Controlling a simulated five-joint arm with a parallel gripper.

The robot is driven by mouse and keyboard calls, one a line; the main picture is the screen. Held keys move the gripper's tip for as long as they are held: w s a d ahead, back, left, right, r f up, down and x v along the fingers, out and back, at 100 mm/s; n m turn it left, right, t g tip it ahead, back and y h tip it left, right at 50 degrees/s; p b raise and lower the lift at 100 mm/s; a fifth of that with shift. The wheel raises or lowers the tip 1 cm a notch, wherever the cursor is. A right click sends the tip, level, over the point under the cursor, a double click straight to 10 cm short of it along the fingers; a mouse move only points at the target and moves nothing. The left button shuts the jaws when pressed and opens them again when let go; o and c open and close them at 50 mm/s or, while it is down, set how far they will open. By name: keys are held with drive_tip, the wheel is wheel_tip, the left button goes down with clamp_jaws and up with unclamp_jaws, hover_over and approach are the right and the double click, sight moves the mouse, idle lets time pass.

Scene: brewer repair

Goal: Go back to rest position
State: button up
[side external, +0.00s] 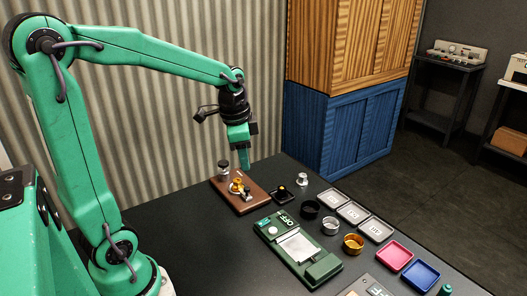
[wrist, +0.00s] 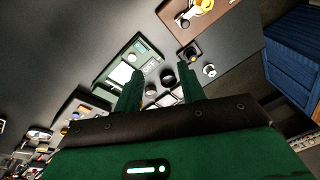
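My gripper (side external: 244,158) hangs from my raised arm, pointing down above the wooden board (side external: 255,207), and looks clear of the things on it. In the wrist view, the two green fingers of my gripper (wrist: 161,82) stand apart with a gap and nothing held between them. The board carries a dark-topped metal piece (side external: 223,168) and a gold-and-metal part (side external: 237,186). The board also shows at the top of the wrist view (wrist: 204,22).
A green device (side external: 322,268) marked OFF lies on the dark table. Right of it are black (side external: 310,208), silver (side external: 330,226) and gold (side external: 353,244) rings, several grey trays, a red tray (side external: 394,255) and a blue tray (side external: 421,275). A blue cabinet (side external: 340,125) stands behind.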

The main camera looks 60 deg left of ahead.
drive_tip(key=s+d+r+n+t, duration=0.3)
drive_tip(key=s+d, duration=0.5)
drive_tip(key=s, duration=0.4)
drive_tip(key=r+n, duration=0.1)
drive_tip(key=n, duration=0.1)
drive_tip(key=shift+d+n+t+h, duration=0.3)
drive_tip(key=shift+d, duration=0.1)
